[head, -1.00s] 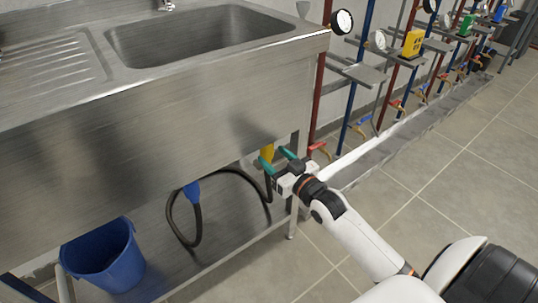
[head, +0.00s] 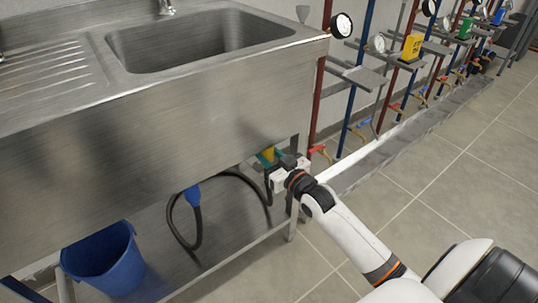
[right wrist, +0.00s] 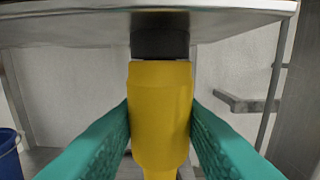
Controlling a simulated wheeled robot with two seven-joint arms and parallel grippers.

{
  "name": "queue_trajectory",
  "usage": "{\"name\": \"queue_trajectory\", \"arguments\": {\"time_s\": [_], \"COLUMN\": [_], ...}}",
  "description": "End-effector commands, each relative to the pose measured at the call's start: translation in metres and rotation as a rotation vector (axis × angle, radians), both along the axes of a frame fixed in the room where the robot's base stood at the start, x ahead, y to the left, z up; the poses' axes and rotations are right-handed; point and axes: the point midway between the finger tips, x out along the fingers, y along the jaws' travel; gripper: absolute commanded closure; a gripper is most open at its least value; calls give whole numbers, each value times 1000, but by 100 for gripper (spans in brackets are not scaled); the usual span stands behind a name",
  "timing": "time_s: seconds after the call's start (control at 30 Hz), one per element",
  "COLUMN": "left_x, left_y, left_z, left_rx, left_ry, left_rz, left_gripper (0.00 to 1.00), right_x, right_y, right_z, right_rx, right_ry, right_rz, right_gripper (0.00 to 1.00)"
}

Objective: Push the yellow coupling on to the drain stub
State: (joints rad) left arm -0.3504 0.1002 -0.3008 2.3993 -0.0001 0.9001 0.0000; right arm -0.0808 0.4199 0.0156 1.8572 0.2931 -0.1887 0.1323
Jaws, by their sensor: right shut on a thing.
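The yellow coupling (right wrist: 160,115) stands upright in the right wrist view, between the green finger pads of my right gripper (right wrist: 160,135). The gripper is shut on it. Above it is a short black drain stub (right wrist: 160,42) under the sink. The coupling's top edge appears to meet the stub's lower end, with a thin pale line between them; I cannot tell whether they overlap. In the head view the coupling (head: 267,154) shows partly below the sink's front panel, behind my right gripper (head: 272,158). My left gripper is not in view.
A black hose (head: 196,231) loops under the sink from a blue fitting (head: 192,193) towards the gripper. A blue bucket (head: 103,262) stands on the lower shelf. The sink's front panel (head: 170,140) overhangs the gripper. Pipes with valves stand at the right; the floor in front is clear.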

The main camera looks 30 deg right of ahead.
Motion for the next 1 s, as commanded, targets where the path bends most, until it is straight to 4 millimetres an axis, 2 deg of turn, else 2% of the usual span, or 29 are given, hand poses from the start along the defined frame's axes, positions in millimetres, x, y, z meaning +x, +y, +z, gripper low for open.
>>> {"name": "queue_trajectory", "arguments": {"time_s": [0.57,1.0], "left_x": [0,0], "left_y": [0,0], "left_z": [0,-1], "left_rx": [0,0], "left_ry": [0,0], "left_rz": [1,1], "left_gripper": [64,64], "right_x": [0,0], "right_y": [0,0], "right_z": [0,-9], "right_rx": [0,0], "right_ry": [-1,3], "right_rz": [0,0], "right_gripper": [100,100]}}
